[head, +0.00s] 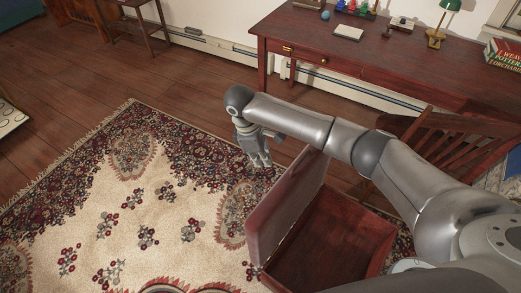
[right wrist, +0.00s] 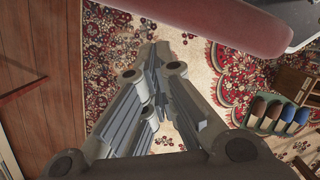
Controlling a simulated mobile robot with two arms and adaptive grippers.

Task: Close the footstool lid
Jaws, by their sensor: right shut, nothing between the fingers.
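The footstool (head: 372,235) is an open dark red wooden box at the bottom right of the head view, empty as far as I see inside. Its padded, dull pink lid (head: 285,207) stands raised, nearly upright, along the box's left side. The lid's padding also shows in the right wrist view (right wrist: 215,18), across the top. My right gripper (head: 260,160) is shut and empty, pointing down beyond the lid's far end on its outer, left side. It appears apart from the lid. In the right wrist view its fingers (right wrist: 158,70) meet over the rug. My left gripper is in neither view.
A patterned rug (head: 140,210) covers the floor to the left, clear of objects near the lid. A wooden desk (head: 400,62) with small items stands at the back right. A slatted chair (head: 440,150) stands close behind the footstool, right of my right forearm.

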